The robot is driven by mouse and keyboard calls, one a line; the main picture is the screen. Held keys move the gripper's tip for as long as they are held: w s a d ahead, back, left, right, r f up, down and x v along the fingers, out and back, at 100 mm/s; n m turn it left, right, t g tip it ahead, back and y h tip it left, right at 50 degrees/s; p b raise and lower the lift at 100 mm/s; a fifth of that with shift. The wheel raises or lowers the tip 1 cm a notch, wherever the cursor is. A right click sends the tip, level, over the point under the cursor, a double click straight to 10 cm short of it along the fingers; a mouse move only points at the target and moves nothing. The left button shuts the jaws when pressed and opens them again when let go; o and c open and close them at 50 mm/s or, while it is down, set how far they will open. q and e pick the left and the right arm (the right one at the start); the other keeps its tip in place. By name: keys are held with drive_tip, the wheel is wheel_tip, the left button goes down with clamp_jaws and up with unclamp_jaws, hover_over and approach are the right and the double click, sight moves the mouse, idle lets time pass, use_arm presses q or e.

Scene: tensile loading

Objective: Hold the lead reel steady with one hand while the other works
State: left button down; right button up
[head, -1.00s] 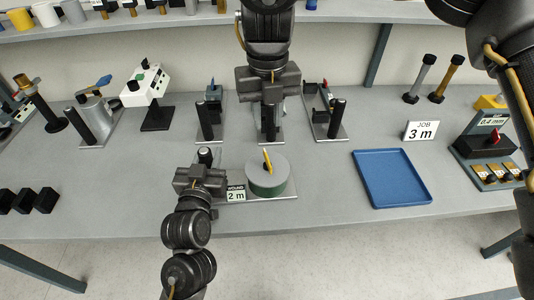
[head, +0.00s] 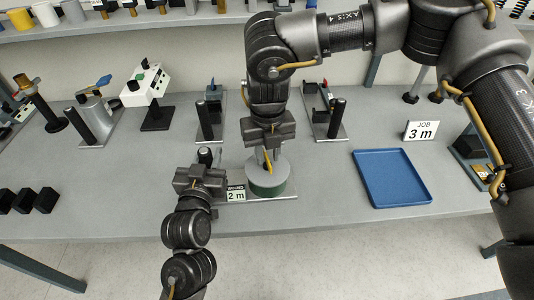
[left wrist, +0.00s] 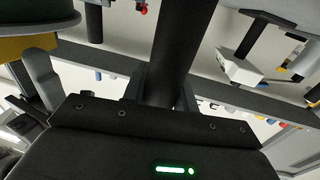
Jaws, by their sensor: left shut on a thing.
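The lead reel (head: 267,186), a green drum with a grey top and a yellow crank handle (head: 267,164), stands on a metal plate on the bench. A black post (head: 205,155) stands at the plate's left. My left gripper (head: 203,170) is shut on this post, left of the reel; in the left wrist view the dark post (left wrist: 178,50) rises between its fingers. My right gripper (head: 267,150) points down just above the reel, at the handle. Its fingers partly hide the handle, and I cannot tell whether they grip it.
A sign reading WOUND 2 m (head: 236,194) stands beside the reel. A JOB 3 m sign (head: 421,131) and an empty blue tray (head: 392,178) are to the right. Fixtures with black posts (head: 337,118) stand behind. Black blocks (head: 46,200) lie at the left. My right arm covers the right side.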

drive_tip(key=shift+f, duration=0.3)
clamp_jaws()
drive_tip(key=shift+m, duration=0.4)
drive_tip(key=m, duration=0.2)
drive_tip(key=shift+m, duration=0.4)
drive_tip(key=m, duration=0.4)
drive_tip(key=shift+m, duration=0.3)
drive_tip(key=m, duration=0.6)
drive_tip(key=shift+m, duration=2.8)
